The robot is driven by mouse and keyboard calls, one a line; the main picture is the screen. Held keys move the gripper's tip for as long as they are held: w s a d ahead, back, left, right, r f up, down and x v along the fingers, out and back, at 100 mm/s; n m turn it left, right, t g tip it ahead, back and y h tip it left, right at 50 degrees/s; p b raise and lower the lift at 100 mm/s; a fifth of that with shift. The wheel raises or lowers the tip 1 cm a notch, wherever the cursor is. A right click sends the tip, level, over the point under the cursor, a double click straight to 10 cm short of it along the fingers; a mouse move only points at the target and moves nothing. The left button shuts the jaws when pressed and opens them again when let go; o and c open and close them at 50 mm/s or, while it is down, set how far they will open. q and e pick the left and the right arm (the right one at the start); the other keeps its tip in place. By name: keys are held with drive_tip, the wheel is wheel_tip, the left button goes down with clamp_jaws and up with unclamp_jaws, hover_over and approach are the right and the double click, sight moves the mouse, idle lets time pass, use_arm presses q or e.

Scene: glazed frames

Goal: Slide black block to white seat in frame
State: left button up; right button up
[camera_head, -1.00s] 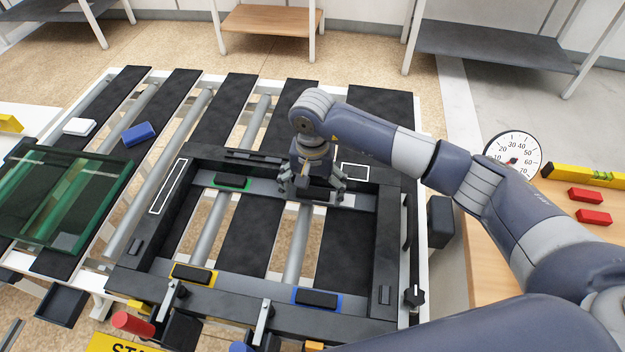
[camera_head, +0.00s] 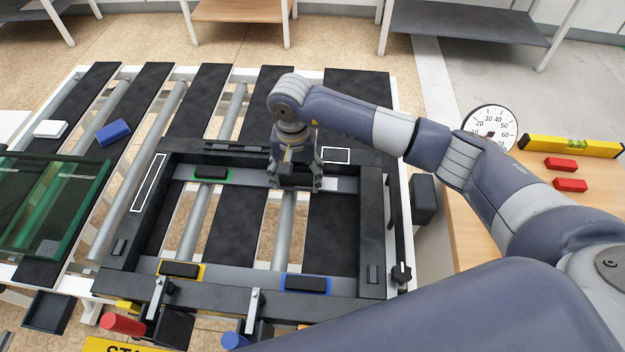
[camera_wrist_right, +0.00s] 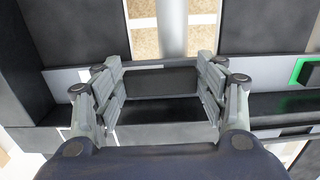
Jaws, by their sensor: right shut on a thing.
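My right gripper (camera_head: 295,184) is at the far rail of the dark frame (camera_head: 130,283). In the right wrist view it is shut on a black block (camera_wrist_right: 160,82), with a finger at each end. The block lies along the grey rail. A pale white patch (camera_head: 329,184) shows on the rail just right of the gripper. It looks like part of the white seat, partly hidden by the fingers. Other black blocks sit in the green seat (camera_head: 196,179), the yellow seat (camera_head: 202,272) and the blue seat (camera_head: 328,284). My left gripper is out of view.
A white-outlined rectangle (camera_head: 335,155) marks the frame's far bar; another (camera_head: 150,183) marks its left bar. A green glass pane (camera_head: 50,205) lies at left. A wooden table (camera_head: 468,235) with a gauge (camera_head: 489,128) and red blocks (camera_head: 570,185) stands at right, under my arm.

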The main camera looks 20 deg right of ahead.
drive_tip(key=shift+s+d, duration=0.3)
drive_tip(key=shift+d, duration=0.4)
drive_tip(key=shift+s+d, duration=0.3)
drive_tip(key=shift+d, duration=0.45)
drive_tip(key=shift+s+d, duration=0.3)
drive_tip(key=shift+d, duration=0.4)
drive_tip(key=o, duration=1.1)
wheel_tip(320, 180, up, 12)
